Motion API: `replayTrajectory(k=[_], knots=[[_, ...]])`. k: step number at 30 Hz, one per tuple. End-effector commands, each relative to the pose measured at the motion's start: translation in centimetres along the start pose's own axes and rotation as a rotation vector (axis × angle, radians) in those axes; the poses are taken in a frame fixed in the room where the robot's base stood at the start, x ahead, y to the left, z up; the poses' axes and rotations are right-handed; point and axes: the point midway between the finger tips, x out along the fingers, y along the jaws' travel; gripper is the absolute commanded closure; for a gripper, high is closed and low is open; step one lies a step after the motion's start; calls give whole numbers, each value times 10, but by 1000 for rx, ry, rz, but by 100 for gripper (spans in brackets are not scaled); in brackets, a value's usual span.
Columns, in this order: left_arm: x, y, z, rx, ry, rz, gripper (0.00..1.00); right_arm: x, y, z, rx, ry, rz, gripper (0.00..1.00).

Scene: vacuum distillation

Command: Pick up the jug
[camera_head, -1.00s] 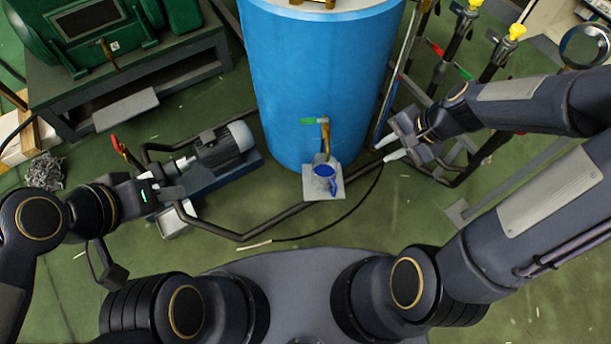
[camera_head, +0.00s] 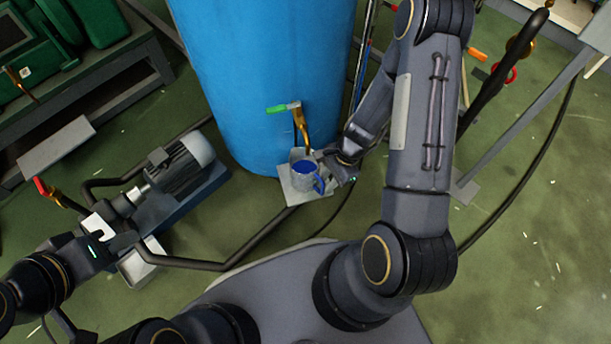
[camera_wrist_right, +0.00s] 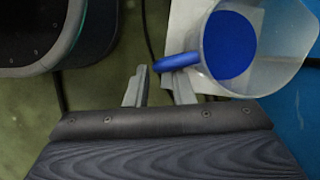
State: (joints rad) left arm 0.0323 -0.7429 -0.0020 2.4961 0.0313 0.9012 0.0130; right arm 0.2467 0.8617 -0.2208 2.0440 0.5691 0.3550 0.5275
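The jug (camera_head: 305,173) is clear with blue inside and a blue handle. It stands upright on a pale square plate (camera_head: 297,197) below the tap of the blue tank. In the right wrist view the jug (camera_wrist_right: 280,40) is at the upper right, its blue handle (camera_wrist_right: 178,61) pointing left toward my fingers. My right gripper (camera_wrist_right: 158,85) is open and empty, its fingertips just short of the handle; in the head view it is right beside the jug (camera_head: 336,170). My left gripper (camera_head: 118,232) is at the left by the pump, and its finger gap is unclear.
The blue tank (camera_head: 262,80) stands just behind the jug, with a green-handled tap (camera_head: 298,118) over it. A motor pump (camera_head: 180,165) sits to the left. A dark pipe (camera_head: 235,258) runs along the floor in front. Open green floor lies to the right.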

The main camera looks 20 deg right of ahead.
Motion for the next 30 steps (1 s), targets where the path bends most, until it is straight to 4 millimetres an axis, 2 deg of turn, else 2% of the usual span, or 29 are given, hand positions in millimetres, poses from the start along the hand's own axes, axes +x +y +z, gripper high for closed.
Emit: replayTrajectory(k=[1,5,12,17,30], knots=[[10,-5,5,0,0,0,64,15,1,-2,0,-1,2,78],[15,-7,8,0,0,0,64,28,1,-1,0,-1,1,78],[13,-6,7,0,0,0,64,27,0,0,0,0,0,80],[13,-6,7,0,0,0,64,27,1,0,0,0,0,100],[13,-6,7,0,0,0,64,26,0,1,-1,0,0,100]])
